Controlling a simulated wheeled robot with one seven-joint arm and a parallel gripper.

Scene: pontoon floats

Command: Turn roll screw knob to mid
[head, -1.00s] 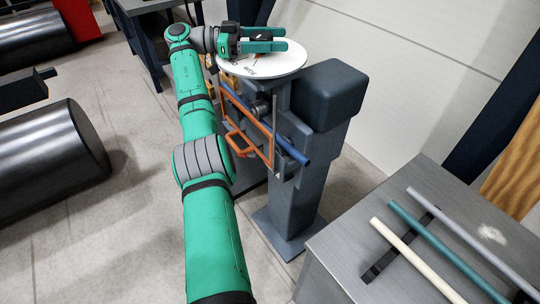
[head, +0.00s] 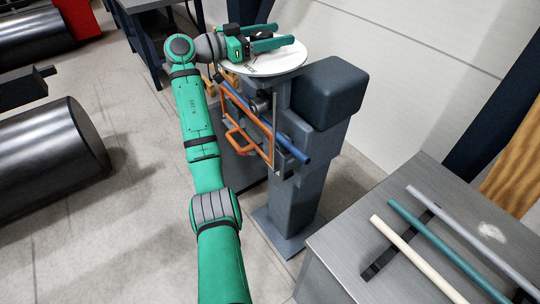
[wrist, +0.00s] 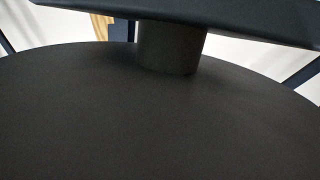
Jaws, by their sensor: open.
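My gripper (head: 283,37) is open at the top of the grey machine, over a white round dial plate (head: 290,63) with small dark lettering. In the wrist view a dark round disc (wrist: 160,120) fills the lower part. A short dark post (wrist: 170,48) stands on it under a wide dark bar (wrist: 180,10). I cannot tell whether this is the knob.
The grey machine (head: 330,92) carries an orange guard frame (head: 236,138) and a blue roller (head: 294,153). A grey table (head: 385,205) with several rods stands at right. Large black cylinders (head: 50,150) lie at left. Open floor (head: 130,225) lies between.

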